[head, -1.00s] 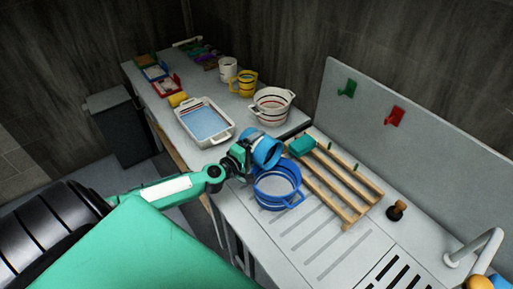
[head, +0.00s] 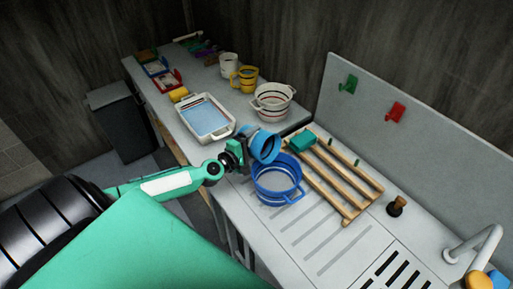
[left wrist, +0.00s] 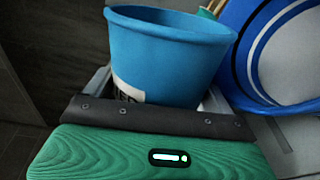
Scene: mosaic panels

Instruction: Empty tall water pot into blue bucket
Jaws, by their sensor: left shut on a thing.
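In the left wrist view the pot (left wrist: 170,58) stands in front of the jaws, with a partly hidden white label. The blue bucket (head: 275,186) stands upright on the counter just below and right of the pot. It also shows at the right of the left wrist view (left wrist: 238,62), with a white stripe. I cannot see water in the pot. My right gripper is out of view.
A wooden rack (head: 335,180) with a green block (head: 302,141) lies right of the bucket. A white striped basin (head: 273,102) and a white tray with blue inside (head: 232,130) stand behind. The slotted counter (head: 318,235) in front is clear.

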